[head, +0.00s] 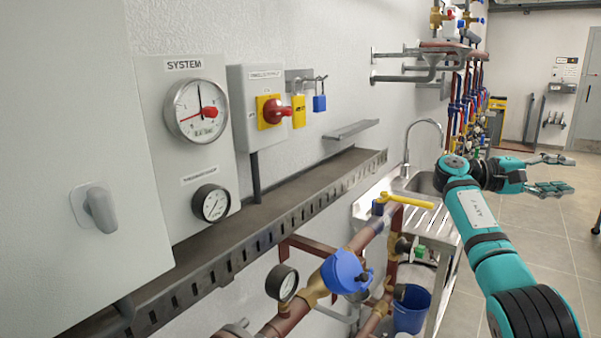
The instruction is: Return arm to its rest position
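My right arm (478,225) comes in from the lower right, teal with black joints, and bends at its far end toward the right. My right gripper (556,173) is at the right, pointing right, with its fingers spread apart and nothing between them. It hangs in free air over the tiled floor, apart from the wall and the pipes. My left arm and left gripper are not in view.
A sink (428,185) with a tap (423,140) stands just left of my arm. Pipes with a yellow valve handle (408,200), a blue valve cover (343,273) and a gauge (282,282) run below the metal cable tray (230,240). Floor (535,240) at right is clear.

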